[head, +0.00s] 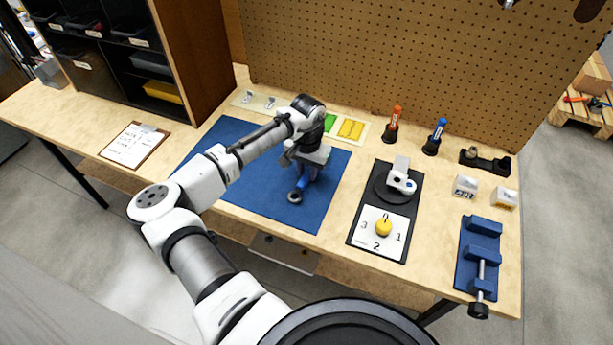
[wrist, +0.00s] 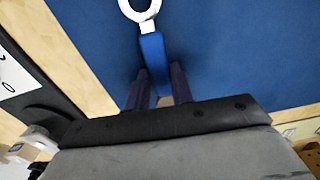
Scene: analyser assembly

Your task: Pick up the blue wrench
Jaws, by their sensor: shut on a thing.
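The blue wrench (head: 301,184) is at the right part of the blue mat (head: 248,198). Its ring end points toward the front of the bench. My gripper (head: 304,176) is over the handle, with its fingers on either side. In the wrist view, the blue handle (wrist: 153,58) runs between the two dark fingers of my gripper (wrist: 159,88), and the pale metal ring (wrist: 153,11) sticks out past them. The gripper is shut on the handle. The wrench's other end is hidden by the gripper. I cannot tell whether the wrench touches the mat.
A black panel with a number card (head: 371,245) and yellow knob (head: 383,228) lies right of the mat. A blue vise (head: 478,252) is at the far right. Orange (head: 395,117) and blue (head: 437,131) handled tools stand behind. A clipboard (head: 134,145) lies left.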

